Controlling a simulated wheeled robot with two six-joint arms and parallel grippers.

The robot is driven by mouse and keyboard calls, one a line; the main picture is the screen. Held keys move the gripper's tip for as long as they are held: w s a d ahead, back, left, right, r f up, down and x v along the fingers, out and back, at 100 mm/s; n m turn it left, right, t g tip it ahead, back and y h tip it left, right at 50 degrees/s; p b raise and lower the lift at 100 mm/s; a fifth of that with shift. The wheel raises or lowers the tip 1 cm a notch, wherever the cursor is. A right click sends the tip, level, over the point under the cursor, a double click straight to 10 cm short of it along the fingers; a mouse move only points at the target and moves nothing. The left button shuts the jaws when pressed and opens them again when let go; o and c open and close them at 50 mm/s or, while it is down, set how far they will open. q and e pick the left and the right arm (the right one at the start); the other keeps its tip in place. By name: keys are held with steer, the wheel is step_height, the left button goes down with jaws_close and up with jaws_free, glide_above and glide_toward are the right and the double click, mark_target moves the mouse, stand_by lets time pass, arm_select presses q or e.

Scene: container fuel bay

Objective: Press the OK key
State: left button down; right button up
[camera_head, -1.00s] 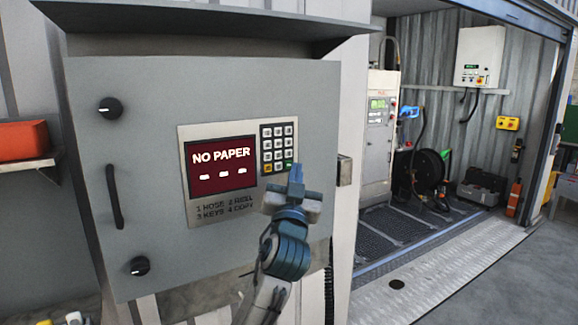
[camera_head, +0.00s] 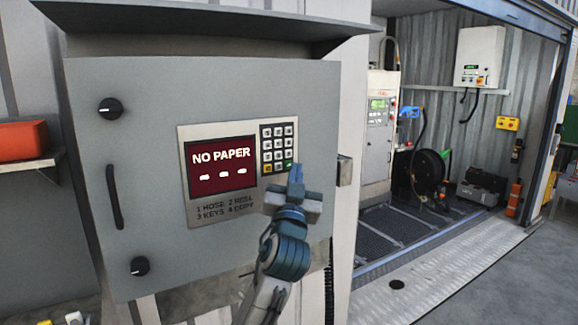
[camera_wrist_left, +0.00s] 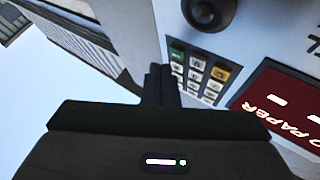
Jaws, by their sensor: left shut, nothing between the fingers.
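The grey cabinet's keypad (camera_head: 279,147) has pale keys, with a green key (camera_head: 288,164) at its lower right corner; its lettering is too small to read, so I cannot confirm it is OK. In the wrist view the green key (camera_wrist_left: 177,54) is at the keypad's upper left. My left gripper (camera_head: 296,172) is shut and empty, its tips close beside the keypad's lower right corner. Its dark fingers also show in the wrist view (camera_wrist_left: 160,72), just left of the green key. A gap or contact cannot be told. My right gripper is not in view.
The red screen (camera_head: 222,167) left of the keypad reads NO PAPER. Two black knobs (camera_head: 110,108) and a black handle (camera_head: 115,196) stick out on the cabinet's left side. A hood (camera_head: 200,22) overhangs the top. The open bay lies to the right.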

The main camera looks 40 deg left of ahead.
arm_select(q)
steer(key=shift+w+a, duration=0.1)
steer(key=shift+a, duration=0.1)
stand_by(0.5)
steer(key=shift+w+a, duration=0.1)
steer(key=shift+a, duration=0.15)
steer(key=shift+w+a+b, duration=0.1)
steer(key=shift+a+b, duration=0.2)
steer(key=shift+b, duration=0.2)
stand_by(0.4)
stand_by(0.3)
steer(key=shift+s+d, duration=0.3)
steer(key=shift+d, duration=0.45)
steer(key=shift+s+d+p, duration=0.2)
steer(key=shift+s+d, duration=0.1)
steer(key=shift+d, duration=0.45)
steer(key=shift+s+d+p, duration=0.25)
steer(key=shift+s+d, duration=0.1)
steer(key=shift+d, duration=0.45)
steer(key=shift+s+d+p, duration=0.2)
steer(key=shift+s+d, duration=0.1)
steer(key=shift+d, duration=0.45)
